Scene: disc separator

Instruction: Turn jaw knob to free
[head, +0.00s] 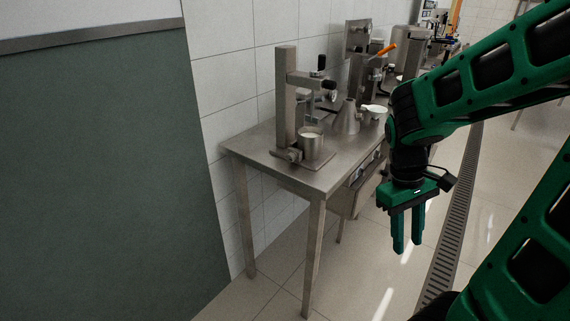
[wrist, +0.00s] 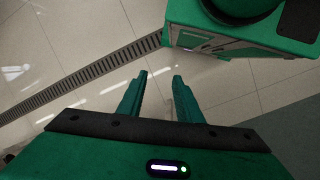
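A steel stand (head: 286,100) with an upright column and a side arm stands on the near end of the steel table. The arm carries a dark upright handle (head: 321,64) and a dark knob (head: 329,85). A metal cup (head: 310,143) with pale contents sits on the stand's base. A small metal knob or clamp part (head: 291,155) shows low beside the cup. I cannot tell which of these is the jaw knob. My green gripper (head: 407,247) hangs pointing down over the floor, right of the table and apart from it. In the wrist view its two fingers (wrist: 160,77) are apart and empty.
The steel table (head: 345,160) stands against the tiled wall. A metal funnel (head: 347,118), a small bowl (head: 374,111) and a device with an orange handle (head: 386,49) stand farther back. A floor drain (head: 459,215) runs past the table. The floor around my gripper is clear.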

